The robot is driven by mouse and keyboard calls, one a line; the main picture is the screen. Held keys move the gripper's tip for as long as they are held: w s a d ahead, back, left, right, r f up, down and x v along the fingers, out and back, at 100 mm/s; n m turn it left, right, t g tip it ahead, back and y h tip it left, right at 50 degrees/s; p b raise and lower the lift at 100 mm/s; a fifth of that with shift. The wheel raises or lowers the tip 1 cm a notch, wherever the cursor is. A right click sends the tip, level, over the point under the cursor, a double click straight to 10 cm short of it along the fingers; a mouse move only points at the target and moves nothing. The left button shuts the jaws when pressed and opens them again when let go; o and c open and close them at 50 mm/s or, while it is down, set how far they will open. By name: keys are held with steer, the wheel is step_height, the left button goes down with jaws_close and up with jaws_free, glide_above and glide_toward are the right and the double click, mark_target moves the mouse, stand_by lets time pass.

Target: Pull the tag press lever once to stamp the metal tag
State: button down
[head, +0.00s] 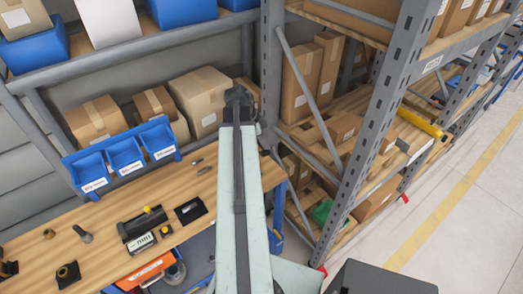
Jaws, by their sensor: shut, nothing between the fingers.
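A black device (141,223) with a small yellow knob (147,209) lies on the wooden workbench, left of my arm; it looks like the tag press with its lever, but it is too small to be sure. A pale labelled piece (141,243) sits at its front edge. I cannot make out a metal tag. My gripper (238,98) is the dark end of my outstretched arm, high above the back of the bench and well apart from the device. It is shut and empty; its fingers are hard to make out.
Blue bins (124,155) stand along the bench's back. A black tray (190,209), a dark-tipped tool (83,234) and other small parts lie on the bench (60,215). A grey shelf post (272,75) rises close right of my arm. Open floor (470,225) lies right.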

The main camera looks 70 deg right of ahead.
steer(key=shift+s+a+f+b, duration=0.1)
steer(key=shift+s+f+b, duration=0.05)
steer(key=shift+f+b, duration=1.25)
steer(key=shift+s+a+f+b, duration=0.1)
steer(key=shift+s+f+b, duration=0.05)
steer(key=shift+f+b, duration=1.15)
steer(key=shift+f, duration=0.1)
steer(key=shift+s+a+f+b, duration=0.15)
steer(key=shift+s+f+b, duration=0.1)
steer(key=shift+f+b, duration=0.4)
steer(key=shift+s+a+f+b, duration=0.15)
steer(key=shift+s+f+b, duration=0.05)
steer(key=shift+f+b, duration=0.4)
step_height(320, 180, up, 12)
steer(key=p, duration=1.2)
glide_above(265, 152)
steer(key=s, duration=0.2)
steer(key=shift+w+a+f, duration=0.15)
steer(key=shift+w+a, duration=0.05)
steer(key=shift+a, duration=0.15)
